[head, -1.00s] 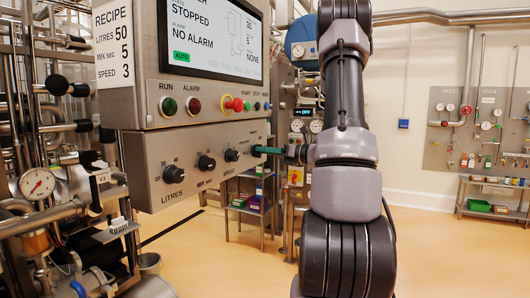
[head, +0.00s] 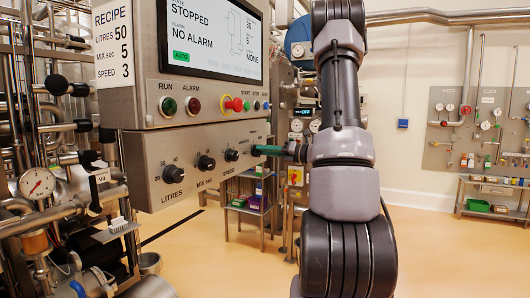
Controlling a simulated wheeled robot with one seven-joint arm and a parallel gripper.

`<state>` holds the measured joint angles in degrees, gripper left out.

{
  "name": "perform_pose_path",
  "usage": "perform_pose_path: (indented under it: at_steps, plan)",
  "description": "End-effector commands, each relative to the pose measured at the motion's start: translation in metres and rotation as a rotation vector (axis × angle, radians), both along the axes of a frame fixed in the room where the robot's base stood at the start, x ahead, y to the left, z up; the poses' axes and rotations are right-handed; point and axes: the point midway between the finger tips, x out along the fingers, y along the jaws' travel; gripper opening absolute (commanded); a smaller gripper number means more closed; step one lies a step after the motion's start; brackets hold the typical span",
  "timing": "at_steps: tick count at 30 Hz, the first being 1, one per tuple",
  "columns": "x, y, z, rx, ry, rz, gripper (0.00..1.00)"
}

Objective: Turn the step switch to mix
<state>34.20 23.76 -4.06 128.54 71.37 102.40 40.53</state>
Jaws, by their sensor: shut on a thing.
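The grey control panel (head: 200,182) has a row of black knobs on its lower box. The litres knob (head: 173,174), the mix seconds knob (head: 206,163) and a speed knob (head: 232,155) show. My gripper (head: 258,150) is at the right end of this row, its teal fingers reaching in from the right. It is shut on a dark knob, which I take to be the step switch. The fingers mostly hide this knob, and its label and pointer cannot be read.
The screen (head: 212,38) reads stopped, no alarm and auto. Run, alarm, emergency stop (head: 237,104) and small coloured buttons sit above the knobs. A recipe card (head: 114,45) hangs at the left. Pipework fills the left side. The floor to the right is clear.

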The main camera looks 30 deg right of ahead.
Motion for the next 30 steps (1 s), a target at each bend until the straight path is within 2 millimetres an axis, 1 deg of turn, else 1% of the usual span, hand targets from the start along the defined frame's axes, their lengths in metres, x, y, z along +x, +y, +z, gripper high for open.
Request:
perform_pose_path:
  at_steps: [5,6,8,17,20,23,30]
  plan:
    - [0.000,-0.001,0.000,-0.001,-0.001,-0.003,0.00]
    - [0.000,-0.001,0.000,-0.001,-0.001,-0.003,0.28]
    - [0.000,-0.001,0.000,-0.001,-0.001,-0.003,0.50]
    - [0.000,-0.001,0.000,-0.001,-0.001,-0.001,0.50]
    - [-0.004,-0.004,0.000,0.000,0.000,-0.003,0.50]
    - [-0.014,-0.013,0.000,0.000,0.001,-0.005,0.50]
    - [-0.053,-0.043,0.000,-0.001,-0.001,-0.006,0.50]
